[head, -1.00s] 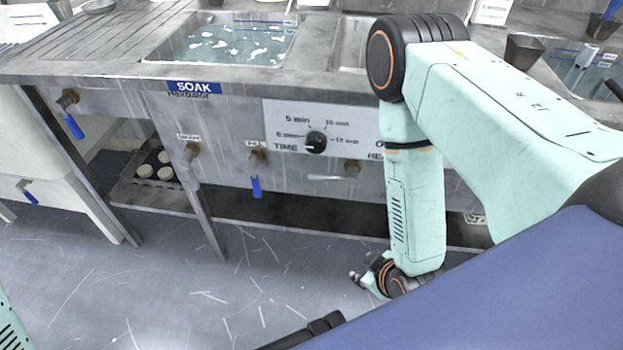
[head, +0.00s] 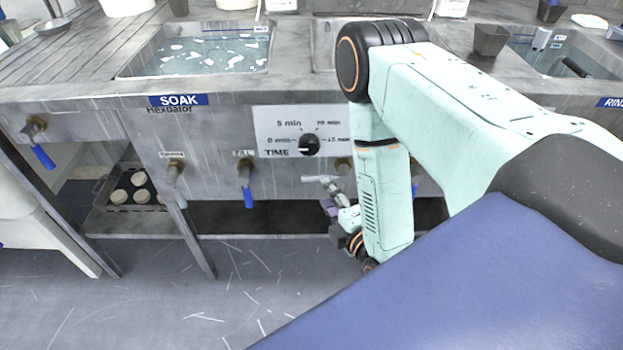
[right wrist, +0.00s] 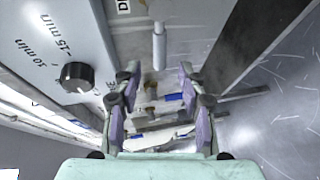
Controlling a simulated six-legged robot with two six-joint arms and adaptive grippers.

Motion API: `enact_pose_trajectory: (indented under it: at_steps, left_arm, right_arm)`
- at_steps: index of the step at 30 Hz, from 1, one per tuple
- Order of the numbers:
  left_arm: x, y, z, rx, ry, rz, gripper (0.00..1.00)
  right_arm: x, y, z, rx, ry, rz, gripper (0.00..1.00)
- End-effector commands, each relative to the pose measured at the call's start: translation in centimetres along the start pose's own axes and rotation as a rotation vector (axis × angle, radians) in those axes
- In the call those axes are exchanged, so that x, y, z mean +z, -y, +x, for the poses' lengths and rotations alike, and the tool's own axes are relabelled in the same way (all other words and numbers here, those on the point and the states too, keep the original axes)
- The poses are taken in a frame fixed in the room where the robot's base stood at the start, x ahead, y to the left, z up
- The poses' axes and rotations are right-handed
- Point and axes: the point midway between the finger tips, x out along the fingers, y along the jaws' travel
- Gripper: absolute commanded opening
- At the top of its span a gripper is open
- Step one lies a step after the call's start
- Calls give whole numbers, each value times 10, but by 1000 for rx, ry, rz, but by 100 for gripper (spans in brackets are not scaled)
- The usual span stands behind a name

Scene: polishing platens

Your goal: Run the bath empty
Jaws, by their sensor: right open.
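My right gripper (head: 325,190) is just below this lever, open. In the right wrist view the open fingers (right wrist: 159,76) point toward a pale lever (right wrist: 158,48), which lies ahead between the tips, with no clear contact. A label beginning with D (right wrist: 124,6) is beside it. My left gripper is out of view.
A fill valve (head: 244,165) with a blue lever hanging down and another brass valve (head: 174,170) are to the left. The timer dial (head: 309,145) is just above. A rinse bath (head: 565,60) is at the right. Bench legs (head: 190,235) stand below.

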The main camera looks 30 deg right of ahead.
Motion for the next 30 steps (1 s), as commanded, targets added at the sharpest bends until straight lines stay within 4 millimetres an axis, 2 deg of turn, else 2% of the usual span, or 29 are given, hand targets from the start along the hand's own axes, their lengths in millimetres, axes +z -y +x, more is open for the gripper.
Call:
enact_pose_trajectory:
  at_steps: [5, 12, 18, 23, 30]
  left_arm:
    - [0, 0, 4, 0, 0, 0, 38]
    - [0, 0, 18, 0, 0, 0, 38]
    - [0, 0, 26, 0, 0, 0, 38]
    - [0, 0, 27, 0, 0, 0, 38]
    - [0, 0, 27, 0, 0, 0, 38]
  right_arm:
    - [1, 0, 9, 4, 0, -29, 41]
    - [0, 1, 46, 5, 0, -27, 41]
    - [-2, 1, 70, 3, -1, -27, 41]
    - [-3, 1, 78, 0, 0, -26, 41]
    - [-3, 0, 78, -1, 0, -26, 41]
